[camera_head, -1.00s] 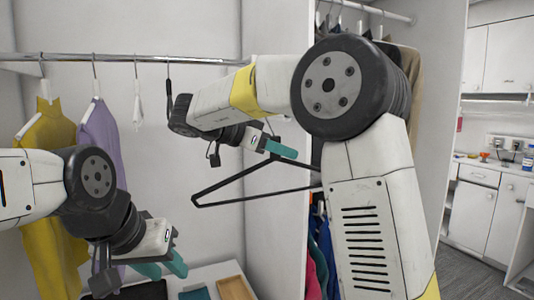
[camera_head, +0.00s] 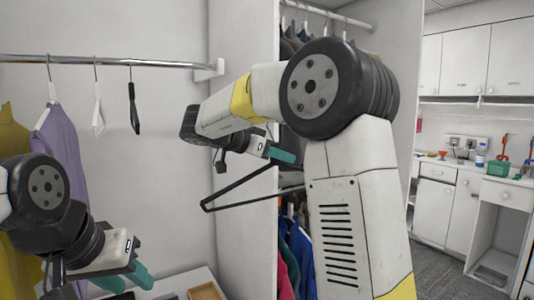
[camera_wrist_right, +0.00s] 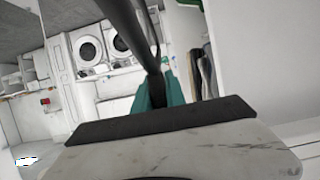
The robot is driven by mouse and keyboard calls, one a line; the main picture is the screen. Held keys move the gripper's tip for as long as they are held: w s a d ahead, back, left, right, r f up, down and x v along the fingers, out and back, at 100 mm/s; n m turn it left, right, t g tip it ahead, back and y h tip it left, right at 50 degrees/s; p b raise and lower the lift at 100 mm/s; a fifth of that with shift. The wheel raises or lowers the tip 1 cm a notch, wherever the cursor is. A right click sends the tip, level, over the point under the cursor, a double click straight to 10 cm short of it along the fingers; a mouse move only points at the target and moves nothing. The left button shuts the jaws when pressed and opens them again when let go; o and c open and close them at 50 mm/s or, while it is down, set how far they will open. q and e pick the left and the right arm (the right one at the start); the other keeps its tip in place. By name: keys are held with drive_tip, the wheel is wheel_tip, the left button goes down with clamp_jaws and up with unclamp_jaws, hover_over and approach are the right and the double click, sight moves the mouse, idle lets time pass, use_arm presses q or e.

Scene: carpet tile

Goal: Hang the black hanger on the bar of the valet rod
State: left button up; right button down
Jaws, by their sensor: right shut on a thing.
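The black hanger (camera_head: 237,188) is held in the air in front of the white wardrobe's upright panel, its triangle slanting down to the left. My right gripper (camera_head: 280,154) is shut on it; in the right wrist view the dark hanger bar (camera_wrist_right: 124,22) runs up from between the teal fingers (camera_wrist_right: 155,92). The hanger's right part is hidden behind my right arm. A chrome bar (camera_head: 110,61) runs across the upper left to a wall bracket; I cannot tell whether it belongs to the valet rod. My left gripper (camera_head: 127,278) is open and empty at lower left.
More clothes (camera_head: 297,250) hang behind my right arm. A wooden tray (camera_head: 205,291) lies low at the front.

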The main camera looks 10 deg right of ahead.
drive_tip(key=shift+f, duration=0.35)
drive_tip(key=c, duration=1.3)
unclamp_jaws()
drive_tip(key=shift+a, duration=0.1)
